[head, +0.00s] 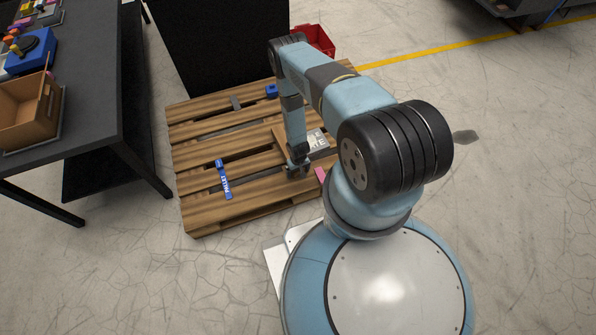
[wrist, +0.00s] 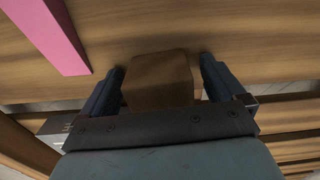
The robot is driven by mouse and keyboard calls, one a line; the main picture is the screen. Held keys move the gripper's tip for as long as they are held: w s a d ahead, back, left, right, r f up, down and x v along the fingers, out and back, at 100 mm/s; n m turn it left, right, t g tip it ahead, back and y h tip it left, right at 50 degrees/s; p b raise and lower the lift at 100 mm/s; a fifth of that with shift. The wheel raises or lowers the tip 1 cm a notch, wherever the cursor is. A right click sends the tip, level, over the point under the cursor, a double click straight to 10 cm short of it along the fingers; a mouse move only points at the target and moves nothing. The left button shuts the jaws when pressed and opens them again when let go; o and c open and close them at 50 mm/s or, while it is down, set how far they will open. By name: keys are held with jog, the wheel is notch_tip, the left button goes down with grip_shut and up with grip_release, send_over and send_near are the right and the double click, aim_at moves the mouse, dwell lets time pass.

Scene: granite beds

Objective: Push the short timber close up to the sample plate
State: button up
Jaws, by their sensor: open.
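A short brown timber (wrist: 158,80) lies on the pallet boards between my gripper's two fingers (wrist: 162,88) in the wrist view. The fingers are apart, one on each side of it; whether either touches it I cannot tell. In the head view my gripper (head: 298,168) is low over the pallet's near right part and hides the timber. The grey sample plate (head: 317,140) with pale lettering lies beyond and right of my gripper. Its edge shows at the lower left of the wrist view (wrist: 54,127), apart from the timber.
A pink block (head: 321,175) lies close by on the right; it also shows in the wrist view (wrist: 48,32). A blue PALLET label (head: 224,179) and a small blue object (head: 271,90) lie on the wooden pallet (head: 190,150). A red crate (head: 318,41) stands behind.

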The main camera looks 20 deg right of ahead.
jog(key=shift+r, duration=0.1)
notch_tip(320, 180, up, 14)
jog(key=shift+f, duration=0.25)
dwell(0.4)
jog(key=shift+w, duration=0.1)
dwell(0.4)
